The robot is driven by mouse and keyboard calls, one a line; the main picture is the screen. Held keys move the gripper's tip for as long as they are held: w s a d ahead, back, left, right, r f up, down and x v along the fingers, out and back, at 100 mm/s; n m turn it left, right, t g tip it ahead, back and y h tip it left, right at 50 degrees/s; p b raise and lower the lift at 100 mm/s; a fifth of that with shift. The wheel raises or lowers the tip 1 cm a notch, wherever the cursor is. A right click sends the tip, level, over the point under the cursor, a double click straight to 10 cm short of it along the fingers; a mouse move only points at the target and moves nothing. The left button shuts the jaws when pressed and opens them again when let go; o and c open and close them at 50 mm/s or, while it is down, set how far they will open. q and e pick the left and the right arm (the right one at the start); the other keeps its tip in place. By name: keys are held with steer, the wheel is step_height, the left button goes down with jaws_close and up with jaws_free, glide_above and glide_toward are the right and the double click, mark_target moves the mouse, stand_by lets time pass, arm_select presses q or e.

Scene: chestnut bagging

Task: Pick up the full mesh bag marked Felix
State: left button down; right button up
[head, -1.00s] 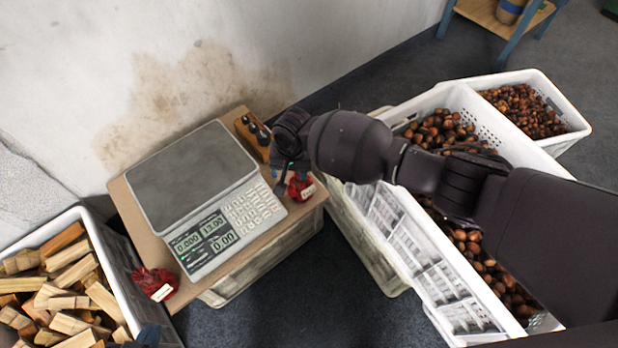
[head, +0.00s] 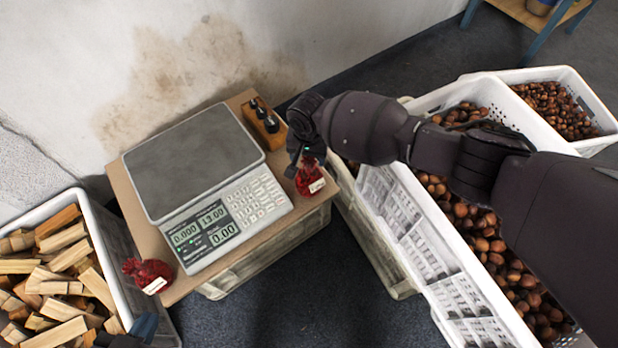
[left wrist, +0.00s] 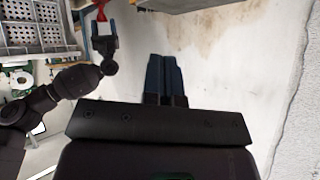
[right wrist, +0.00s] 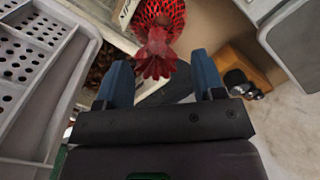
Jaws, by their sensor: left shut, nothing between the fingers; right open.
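A red mesh bag (head: 309,179) with a white tag stands at the right corner of the scale's table. My right gripper (head: 306,160) is open at this bag's top. In the right wrist view the bag (right wrist: 160,24) has its gathered top just ahead of the spread fingertips (right wrist: 160,72), and its tag is partly cut off. Another red mesh bag (head: 148,274) with a white tag lies at the table's front left corner. I cannot read a name on either tag surely. My left gripper (left wrist: 164,60) is shut and empty; its blue fingers (head: 146,328) show near the wood crate.
A scale (head: 195,170) fills most of the table (head: 125,200). A wooden block with dark knobs (head: 262,125) stands behind the right bag. A white crate (head: 440,270) of chestnuts is at right, under my right arm. A crate (head: 98,235) of firewood is at left.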

mark_target(309, 167)
steer(key=f, duration=0.1)
steer(key=f+b, duration=0.1)
steer(key=f, duration=0.2)
steer(key=shift+s+d+f+b, duration=0.1)
steer(key=shift+s+f+b, duration=0.2)
steer(key=shift+s+b, duration=0.1)
steer(key=shift+w+r, duration=0.1)
jaws_close()
